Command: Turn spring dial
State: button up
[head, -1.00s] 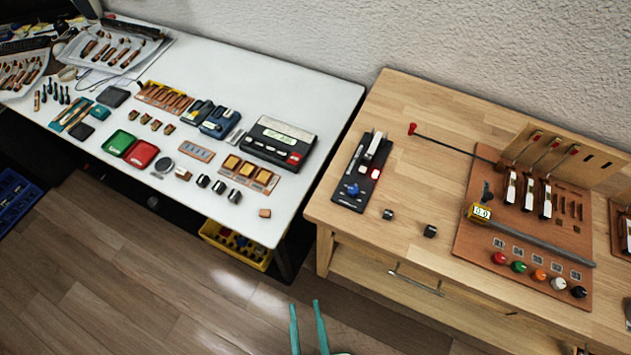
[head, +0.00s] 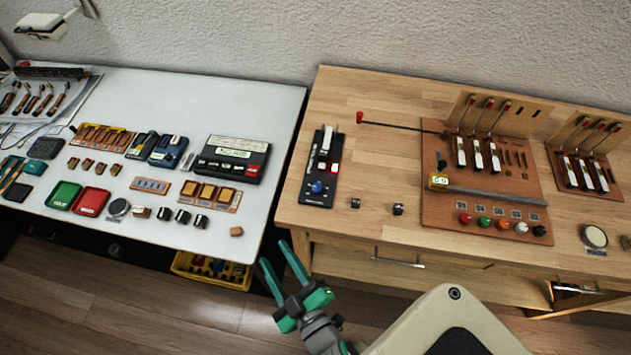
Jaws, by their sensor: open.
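A black device (head: 327,150) lies on the wooden bench, near its left end. It has a blue knob (head: 317,187) at its near end, a red square part and a pale strip; I cannot tell for sure that this knob is the spring dial.
The wooden bench (head: 380,90) also bears a brown board (head: 440,150) with hammers, a metal bar and several coloured knobs. Two small black blocks (head: 398,209) sit near its front edge. The white table (head: 262,100) at left is crowded with trays and boxes. A yellow crate (head: 190,265) is underneath.

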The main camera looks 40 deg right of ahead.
jog(key=w+d+r+h, duration=0.1)
jog(key=w+d+r, duration=0.1)
jog(key=w+d, duration=0.1)
jog(key=w+d+r+h, duration=0.2)
jog(key=w+d, duration=0.1)
jog(key=d, duration=0.1)
jog(key=w+d+r+h, duration=0.1)
jog(key=w+d+r, duration=0.1)
jog(key=w+d, duration=0.1)
jog(key=shift+w+d+r+n+t+h, duration=0.3)
jog(key=shift+w+r+n+t, duration=0.05)
jog(key=shift+n+t, duration=0.05)
jog(key=w+d+r+m+g+h, duration=0.1)
jog(key=d+r+m+g+h, duration=0.4)
jog(key=d+r, duration=0.5)
jog(key=w+d+r+m+g+h, duration=0.1)
jog(key=d+r+m+g+h, duration=0.3)
jog(key=d+r+h, duration=0.6)
jog(key=s+d+f+m+g+y, duration=0.1)
jog(key=s+d+m+g+y, duration=0.45)
jog(key=d+g, duration=0.3)
jog(key=m+y, duration=0.1)
jog(key=y, duration=1.5)
send_over(317, 187)
notch_tip(317, 187, down, 12)
notch_tip(317, 187, down, 10)
jog(key=shift+d+f, duration=0.1)
